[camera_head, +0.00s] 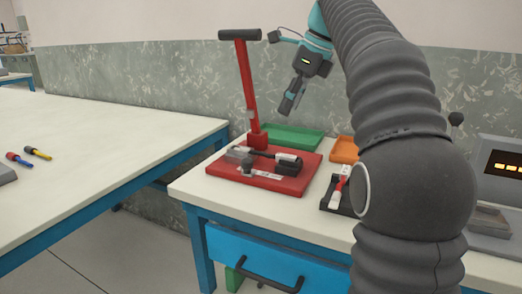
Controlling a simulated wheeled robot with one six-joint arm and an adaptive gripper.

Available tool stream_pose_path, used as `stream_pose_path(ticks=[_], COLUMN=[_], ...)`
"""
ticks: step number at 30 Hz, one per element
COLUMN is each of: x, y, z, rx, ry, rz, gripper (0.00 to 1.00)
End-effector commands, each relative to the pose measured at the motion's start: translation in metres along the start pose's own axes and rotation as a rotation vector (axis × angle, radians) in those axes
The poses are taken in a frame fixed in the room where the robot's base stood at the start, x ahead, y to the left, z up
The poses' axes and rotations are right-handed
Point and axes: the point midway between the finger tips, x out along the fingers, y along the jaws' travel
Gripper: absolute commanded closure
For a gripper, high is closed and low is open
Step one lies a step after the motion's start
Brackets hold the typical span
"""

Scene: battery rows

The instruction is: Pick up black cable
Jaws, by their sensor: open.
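A black, cable-like piece (267,153) lies across the red base (292,187) on the right-hand table. Its right end meets a dark block with a white top, and a grey clear-looking part sits at its left. I cannot tell exactly where the cable ends and these parts begin. My gripper (289,106) hangs above the back right of the red base, pointing down and slightly left. It is open, apart from the cable, and nothing shows between its fingers.
A red post (248,90) with a dark crossbar rises from the base, left of my gripper. A green tray (292,136), an orange tray (344,150) and a black holder (338,192) stand nearby. The left table (110,125) is mostly clear, with two screwdriver-like tools.

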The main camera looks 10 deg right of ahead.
Motion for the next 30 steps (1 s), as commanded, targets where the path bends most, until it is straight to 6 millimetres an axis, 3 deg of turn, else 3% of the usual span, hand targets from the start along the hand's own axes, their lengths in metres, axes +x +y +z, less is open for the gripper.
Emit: stream_pose_path(ticks=[5,15,26,30], x=[0.013,0.071,0.093,0.110], y=[-0.001,-0.001,-0.003,-0.006], z=[0.001,-0.001,0.000,-0.002], rx=[0.015,0.013,0.013,0.013], ry=[-0.001,0.000,0.000,0.000], rz=[0.004,0.004,0.002,0.003], gripper=[0.52,0.52,0.52,0.52])
